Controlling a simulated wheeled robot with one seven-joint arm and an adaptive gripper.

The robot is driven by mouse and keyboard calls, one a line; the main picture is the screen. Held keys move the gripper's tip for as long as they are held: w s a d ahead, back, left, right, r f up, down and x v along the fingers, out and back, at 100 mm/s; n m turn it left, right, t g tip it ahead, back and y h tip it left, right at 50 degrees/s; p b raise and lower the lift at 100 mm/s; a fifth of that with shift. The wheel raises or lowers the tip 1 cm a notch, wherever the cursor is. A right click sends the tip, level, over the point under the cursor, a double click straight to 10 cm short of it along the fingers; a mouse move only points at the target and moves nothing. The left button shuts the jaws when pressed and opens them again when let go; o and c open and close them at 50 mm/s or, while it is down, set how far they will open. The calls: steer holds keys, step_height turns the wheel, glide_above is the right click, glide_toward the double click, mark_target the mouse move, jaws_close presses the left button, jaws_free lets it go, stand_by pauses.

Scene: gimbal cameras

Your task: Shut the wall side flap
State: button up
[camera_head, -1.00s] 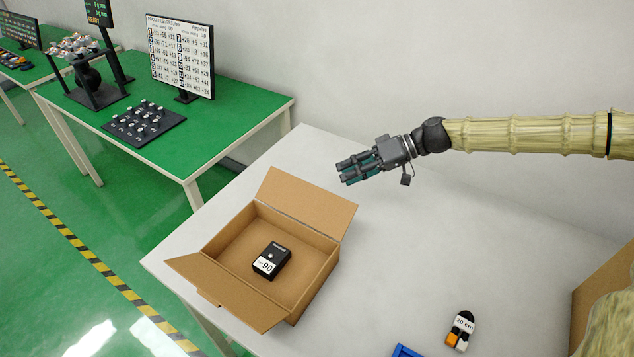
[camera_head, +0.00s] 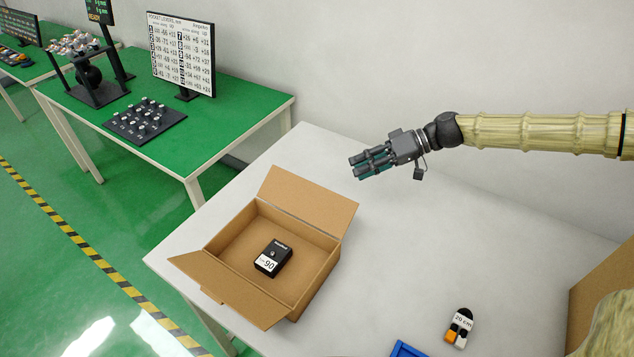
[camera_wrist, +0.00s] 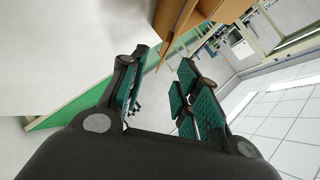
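An open cardboard box (camera_head: 318,283) stands on the white table. Its wall side flap (camera_head: 308,203) stands up and leans outward toward the wall. The opposite flap (camera_head: 228,290) is folded outward over the near side. A black device (camera_head: 273,258) with a white label reading 90 lies inside. My gripper (camera_head: 366,165) is in the air to the right of the wall side flap, apart from it, fingers pointing left. In the wrist view, my gripper (camera_wrist: 160,88) has its fingers apart with nothing held, and part of the box (camera_wrist: 176,14) shows at the top.
A small black, orange and white item (camera_head: 459,327) labelled 20 cm and a blue tray (camera_head: 405,350) lie at the front. Another cardboard piece (camera_head: 592,300) is at the right. The table between box and right side is clear. The wall (camera_head: 350,60) is behind.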

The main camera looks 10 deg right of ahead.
stand_by(0.3)
steer(key=v, duration=1.2)
stand_by(0.3)
